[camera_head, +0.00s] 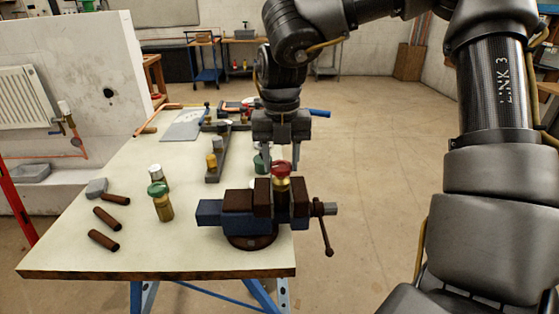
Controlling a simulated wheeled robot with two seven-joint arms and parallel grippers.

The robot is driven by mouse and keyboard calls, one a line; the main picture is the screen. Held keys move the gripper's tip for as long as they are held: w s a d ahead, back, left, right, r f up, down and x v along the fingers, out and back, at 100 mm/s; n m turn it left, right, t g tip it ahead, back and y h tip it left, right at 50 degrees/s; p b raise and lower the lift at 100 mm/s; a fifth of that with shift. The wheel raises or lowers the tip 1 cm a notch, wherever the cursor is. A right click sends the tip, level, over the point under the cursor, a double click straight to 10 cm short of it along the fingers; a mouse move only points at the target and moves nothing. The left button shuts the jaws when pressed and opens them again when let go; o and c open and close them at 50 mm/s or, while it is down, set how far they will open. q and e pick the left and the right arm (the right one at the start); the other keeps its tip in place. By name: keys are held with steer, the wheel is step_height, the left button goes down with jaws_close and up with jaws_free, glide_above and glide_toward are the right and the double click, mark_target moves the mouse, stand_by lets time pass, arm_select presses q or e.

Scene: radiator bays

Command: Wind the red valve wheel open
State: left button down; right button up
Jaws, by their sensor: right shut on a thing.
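The red valve wheel (281,169) sits on top of a brass valve (282,183) held upright in the jaws of a blue and brown bench vise (237,212). My right gripper (281,164) reaches down from above and is shut on the red wheel. Its fingers partly hide the wheel's far side. My left gripper is not in view.
The vise stands at the front right of the workbench (130,240). A green-wheeled valve (160,201), a white-capped valve (156,177) and brown tubes (104,240) stand or lie to its left. A vise handle (325,235) juts past the bench edge. Tools lie farther back.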

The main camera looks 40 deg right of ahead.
steer(key=n+p, duration=0.2)
steer(key=n, duration=0.3)
steer(key=shift+s+r+n, duration=0.1)
steer(key=shift+n, duration=0.3)
steer(key=n+p, duration=0.1)
steer(key=n, duration=0.2)
steer(key=n+p, duration=0.1)
steer(key=n, duration=0.4)
steer(key=shift+n, duration=0.3)
steer(key=n, duration=0.3)
steer(key=shift+s+f+p, duration=0.1)
steer(key=shift+f+p, duration=0.1)
steer(key=shift+p, duration=0.15)
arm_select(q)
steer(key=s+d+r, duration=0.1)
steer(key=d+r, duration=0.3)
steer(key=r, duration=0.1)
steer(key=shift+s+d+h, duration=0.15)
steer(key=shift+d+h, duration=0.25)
arm_select(e)
steer(key=shift+f+n, duration=0.1)
steer(key=shift+n, duration=1.5)
steer(key=o, duration=0.7)
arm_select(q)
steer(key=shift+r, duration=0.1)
arm_select(e)
steer(key=o, duration=0.3)
